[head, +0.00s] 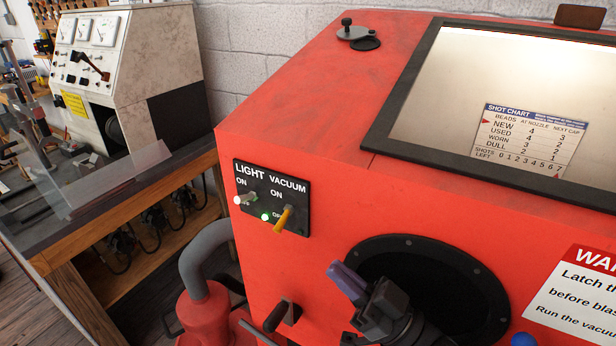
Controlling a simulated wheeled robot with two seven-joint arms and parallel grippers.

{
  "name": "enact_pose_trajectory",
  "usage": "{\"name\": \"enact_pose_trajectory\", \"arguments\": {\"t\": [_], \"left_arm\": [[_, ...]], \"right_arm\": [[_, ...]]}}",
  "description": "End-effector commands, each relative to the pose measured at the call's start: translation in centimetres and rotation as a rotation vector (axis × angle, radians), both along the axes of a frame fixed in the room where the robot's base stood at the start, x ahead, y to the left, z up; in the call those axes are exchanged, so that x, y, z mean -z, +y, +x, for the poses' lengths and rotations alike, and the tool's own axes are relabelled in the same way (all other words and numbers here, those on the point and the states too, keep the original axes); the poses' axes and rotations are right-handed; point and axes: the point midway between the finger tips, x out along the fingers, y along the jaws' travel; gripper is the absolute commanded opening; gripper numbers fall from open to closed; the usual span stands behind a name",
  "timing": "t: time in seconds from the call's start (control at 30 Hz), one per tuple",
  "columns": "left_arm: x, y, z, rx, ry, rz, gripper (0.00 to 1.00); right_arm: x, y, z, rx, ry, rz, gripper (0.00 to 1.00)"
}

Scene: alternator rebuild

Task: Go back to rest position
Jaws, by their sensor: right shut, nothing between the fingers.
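My right gripper (347,284) shows at the bottom centre, in front of the red blast cabinet (310,150). Its purple fingers are shut with nothing between them, and they point up and left. It overlaps the left edge of the cabinet's round black glove port (440,280); I cannot tell how far it stands from it. It is below and right of the black switch plate (272,196), apart from it in the picture. My left gripper is not in view.
The plate carries a LIGHT switch (245,198) and a yellow VACUUM switch (283,220), with a green lamp (266,217) lit. A black handle (282,315) juts from the cabinet front. A red vacuum (205,310) with a grey hose stands left. A wooden bench (130,190) holds a test stand (135,50).

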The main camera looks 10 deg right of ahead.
Motion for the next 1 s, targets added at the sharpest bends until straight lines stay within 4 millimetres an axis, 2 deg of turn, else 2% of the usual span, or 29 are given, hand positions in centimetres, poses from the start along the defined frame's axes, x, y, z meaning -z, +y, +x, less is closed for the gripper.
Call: {"name": "enact_pose_trajectory", "arguments": {"t": [0.07,0.17,0.27,0.4,0.5,0.63,0.8,1.0], "left_arm": [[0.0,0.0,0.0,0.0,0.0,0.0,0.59],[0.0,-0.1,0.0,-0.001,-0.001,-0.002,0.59],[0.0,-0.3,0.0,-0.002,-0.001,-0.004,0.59],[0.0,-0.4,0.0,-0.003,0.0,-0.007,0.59],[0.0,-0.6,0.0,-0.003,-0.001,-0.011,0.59],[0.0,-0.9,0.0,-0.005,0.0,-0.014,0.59],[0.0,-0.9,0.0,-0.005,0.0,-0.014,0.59],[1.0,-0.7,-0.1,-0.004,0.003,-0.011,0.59]], "right_arm": [[1.1,0.8,0.3,0.066,0.075,-0.038,0.0],[4.4,1.8,0.8,0.233,0.285,-0.173,0.0],[8.4,1.2,-0.2,0.393,0.543,-0.36,0.0],[12.5,-0.9,-3.5,0.508,0.842,-0.573,0.0],[14.6,-2.4,-6.5,0.545,1.026,-0.695,0.0],[16.3,-4.2,-10.9,0.558,1.249,-0.831,0.0],[17.2,-6.1,-17.4,0.528,1.539,-0.983,0.0],[25.1,-6.1,-16.9,0.506,1.579,-1.019,0.0]]}}
